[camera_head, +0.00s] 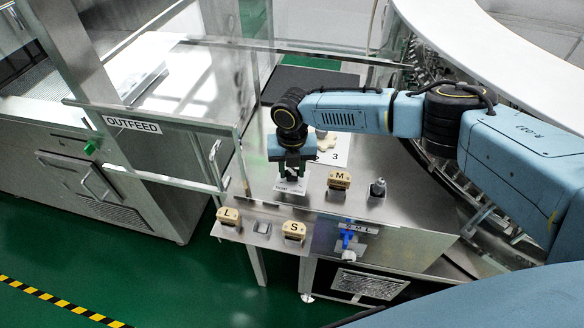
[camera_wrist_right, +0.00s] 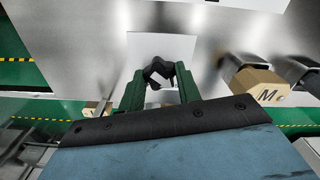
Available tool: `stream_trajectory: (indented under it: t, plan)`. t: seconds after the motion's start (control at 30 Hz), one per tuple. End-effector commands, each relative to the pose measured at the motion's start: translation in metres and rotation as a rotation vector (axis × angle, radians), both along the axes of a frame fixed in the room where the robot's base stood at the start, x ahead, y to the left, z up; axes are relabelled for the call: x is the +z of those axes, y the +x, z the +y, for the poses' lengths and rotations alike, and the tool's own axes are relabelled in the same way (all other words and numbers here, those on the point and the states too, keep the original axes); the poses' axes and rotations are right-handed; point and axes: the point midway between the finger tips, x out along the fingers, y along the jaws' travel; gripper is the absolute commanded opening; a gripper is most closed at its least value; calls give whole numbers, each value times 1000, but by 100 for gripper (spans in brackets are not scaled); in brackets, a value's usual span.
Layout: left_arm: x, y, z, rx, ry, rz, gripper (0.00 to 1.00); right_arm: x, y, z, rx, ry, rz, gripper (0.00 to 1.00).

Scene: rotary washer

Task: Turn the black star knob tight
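The black star knob (camera_wrist_right: 158,73) shows in the right wrist view, between the two green fingertips of my right gripper (camera_wrist_right: 160,78). The fingers stand apart with the knob filling the gap, and they appear to touch it on both sides. In the head view my right gripper (camera_head: 291,164) points down over a white label plate (camera_head: 291,187) on the steel panel. There the knob is mostly hidden by the gripper. My left gripper is in neither view.
The tan block marked M (camera_head: 339,181) stands right of the gripper; it also shows in the wrist view (camera_wrist_right: 259,86). Blocks L (camera_head: 229,216) and S (camera_head: 294,231) sit on the front shelf. A blue-handled part (camera_head: 348,238) is at the front. The OUTFEED frame (camera_head: 133,125) stands left.

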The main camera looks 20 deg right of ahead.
Motion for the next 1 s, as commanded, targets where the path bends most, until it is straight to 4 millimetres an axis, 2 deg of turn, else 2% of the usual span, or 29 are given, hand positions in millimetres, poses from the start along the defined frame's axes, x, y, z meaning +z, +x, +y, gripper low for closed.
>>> stream_trajectory:
  t: [0.03,0.1,0.47,0.67,1.0]
  plan:
    - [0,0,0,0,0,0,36,0,0,0,-1,-1,0,19]
    - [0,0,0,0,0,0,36,0,0,-1,-1,-1,0,11]
    - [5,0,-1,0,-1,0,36,1,0,0,-65,-1,1,11]
    - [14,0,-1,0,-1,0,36,2,-1,0,-195,1,3,11]
    - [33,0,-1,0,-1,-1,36,3,-1,-1,-511,1,3,11]
